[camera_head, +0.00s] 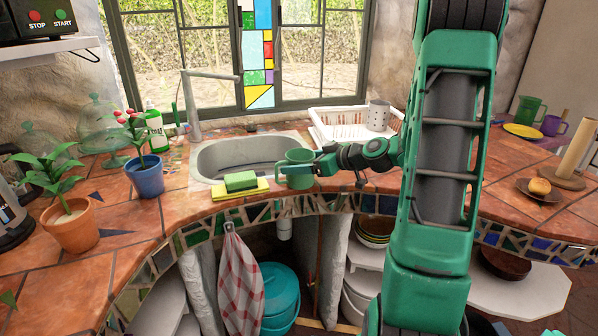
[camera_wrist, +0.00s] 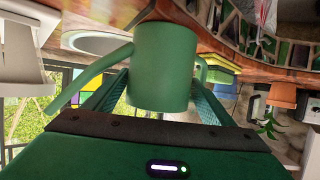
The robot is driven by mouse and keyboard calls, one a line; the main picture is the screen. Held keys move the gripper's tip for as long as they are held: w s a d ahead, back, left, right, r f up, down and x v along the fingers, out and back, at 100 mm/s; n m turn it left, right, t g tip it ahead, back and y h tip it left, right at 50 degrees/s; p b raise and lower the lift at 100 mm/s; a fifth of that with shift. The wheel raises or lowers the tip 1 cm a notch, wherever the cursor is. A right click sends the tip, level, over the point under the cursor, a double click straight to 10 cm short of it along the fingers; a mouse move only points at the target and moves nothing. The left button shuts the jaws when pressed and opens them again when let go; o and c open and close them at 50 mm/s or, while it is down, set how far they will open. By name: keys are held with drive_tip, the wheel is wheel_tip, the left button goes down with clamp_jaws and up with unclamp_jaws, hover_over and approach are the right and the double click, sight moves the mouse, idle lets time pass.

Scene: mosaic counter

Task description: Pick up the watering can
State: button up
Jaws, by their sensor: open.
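The green watering can (camera_head: 297,168) stands upright on the tiled counter at the sink's front edge. In the wrist view, which is upside down, its smooth round body (camera_wrist: 162,65) fills the upper middle, with a long thin spout at left and a small handle at right. My gripper (camera_head: 312,168) reaches in from the right at the can's height. In the wrist view my gripper (camera_wrist: 160,90) is open, with one finger on each side of the can's body. Whether either finger touches the can cannot be told.
The sink (camera_head: 245,157) is behind, with a white dish rack (camera_head: 340,124) at back right. Potted plants (camera_head: 72,226) stand at left. A green jug (camera_head: 530,110) stands far right.

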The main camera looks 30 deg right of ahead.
drive_tip(key=x, duration=0.4)
drive_tip(key=shift+w+f, duration=0.1)
drive_tip(key=shift+w, duration=0.05)
drive_tip(key=c, duration=1.3)
